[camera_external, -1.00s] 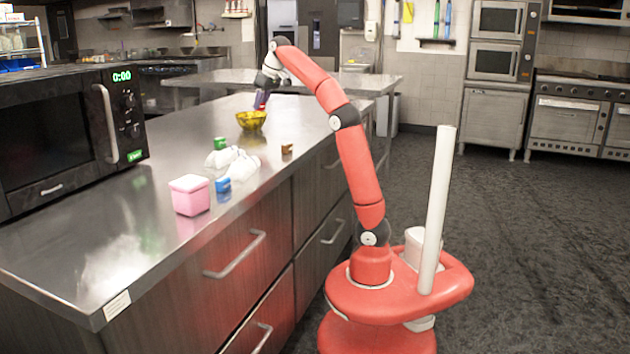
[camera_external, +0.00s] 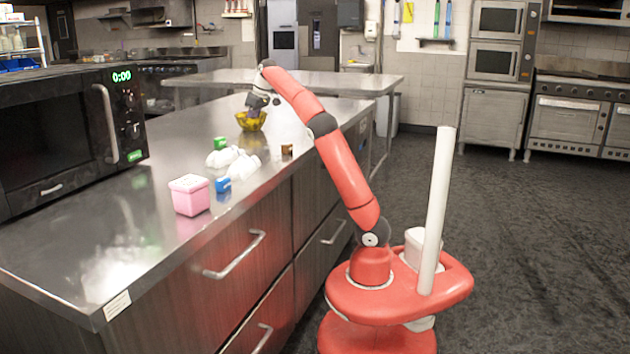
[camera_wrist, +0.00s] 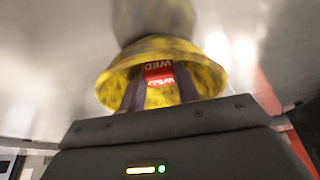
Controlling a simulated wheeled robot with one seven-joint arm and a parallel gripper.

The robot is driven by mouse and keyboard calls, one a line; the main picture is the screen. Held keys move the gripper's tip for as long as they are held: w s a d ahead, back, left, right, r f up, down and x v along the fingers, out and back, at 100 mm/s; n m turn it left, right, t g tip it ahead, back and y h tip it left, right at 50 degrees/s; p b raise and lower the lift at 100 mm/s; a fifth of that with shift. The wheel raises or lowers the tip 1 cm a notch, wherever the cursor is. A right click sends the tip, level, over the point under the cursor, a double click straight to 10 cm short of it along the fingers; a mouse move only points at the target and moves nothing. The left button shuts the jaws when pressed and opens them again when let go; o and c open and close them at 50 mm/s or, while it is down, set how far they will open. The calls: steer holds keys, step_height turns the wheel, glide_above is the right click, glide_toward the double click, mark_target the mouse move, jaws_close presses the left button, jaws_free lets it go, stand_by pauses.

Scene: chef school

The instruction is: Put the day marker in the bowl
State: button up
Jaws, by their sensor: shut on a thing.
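The yellow bowl (camera_external: 250,124) stands on the steel counter, toward its far end. My gripper (camera_external: 256,107) points down at the bowl's mouth, with its fingertips inside the rim. In the wrist view the day marker (camera_wrist: 158,70) is red with white "WED" lettering. It sits between the dark fingers of my gripper (camera_wrist: 160,90), within the outline of the yellow bowl (camera_wrist: 211,77). My gripper is shut on the marker. Whether the marker touches the bowl's bottom cannot be told.
Nearer on the counter (camera_external: 90,235) are a pink box (camera_external: 189,196), two white bottles (camera_external: 243,167), one with a blue cap (camera_external: 223,185) and one with a green cap (camera_external: 220,143), and a small brown block (camera_external: 287,149). A black microwave (camera_external: 60,130) stands at left.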

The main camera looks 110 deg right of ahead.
steer(key=shift+f, duration=0.1)
steer(key=o, duration=0.7)
steer(key=shift+r, duration=0.35)
steer(key=p+v, duration=0.1)
steer(key=v, duration=0.4)
steer(key=shift+s, duration=0.1)
steer(key=shift+v, duration=1)
steer(key=shift+a, duration=0.1)
